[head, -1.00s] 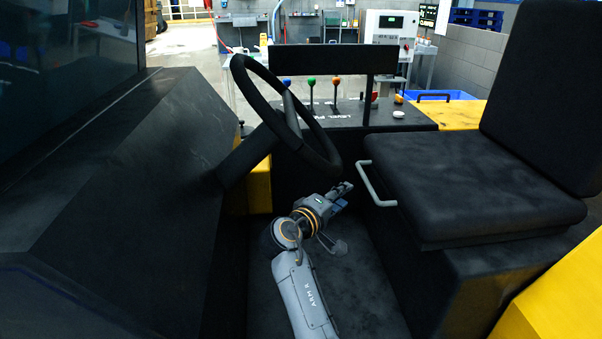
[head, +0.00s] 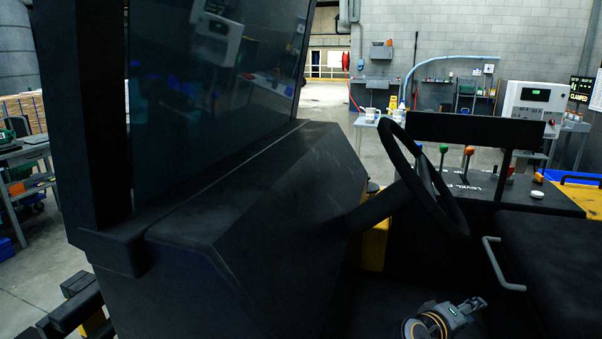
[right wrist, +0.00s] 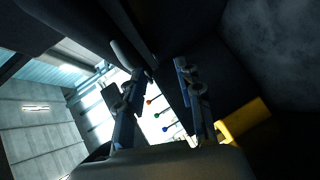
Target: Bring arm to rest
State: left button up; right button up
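My right gripper (head: 470,306) is low in the footwell of a vehicle cab, below the steering wheel (head: 426,180) and left of the seat. In the right wrist view its two fingers stand apart with nothing between them, so the gripper (right wrist: 160,75) is open and empty. Most of my right arm is below the lower edge of the head view. My left arm and gripper are not in view.
A grey grab handle (head: 500,265) and the black seat (head: 560,260) lie right of my right gripper. The dark dashboard (head: 260,220) is on its left. A lever panel (head: 510,188) with coloured knobs stands behind. A work table (head: 25,155) is far left.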

jog(key=s+a+f+m+g+y, duration=0.1)
jog(key=s+a+f+y, duration=0.15)
jog(key=s+f, duration=0.45)
jog(key=s+a+f+y, duration=0.1)
jog(key=s+f+y, duration=0.3)
jog(key=s+f, duration=0.3)
jog(key=s+a+f+g+y, duration=0.25)
jog(key=s+a, duration=0.35)
jog(key=s, duration=0.3)
jog(key=s+a+f+g+y, duration=0.1)
jog(key=s+a+y, duration=0.4)
jog(key=s, duration=0.5)
notch_tip(320, 180, down, 26)
jog(key=s+p, duration=0.1)
jog(key=p, duration=0.1)
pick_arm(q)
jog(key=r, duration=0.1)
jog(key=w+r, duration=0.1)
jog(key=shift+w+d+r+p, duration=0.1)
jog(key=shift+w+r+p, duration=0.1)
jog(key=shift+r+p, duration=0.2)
pick_arm(e)
jog(key=s+d+f+g+h, duration=0.1)
jog(key=s+d+f+g, duration=0.1)
jog(key=s+f, duration=1.2)
jog(key=shift+s, duration=1.25)
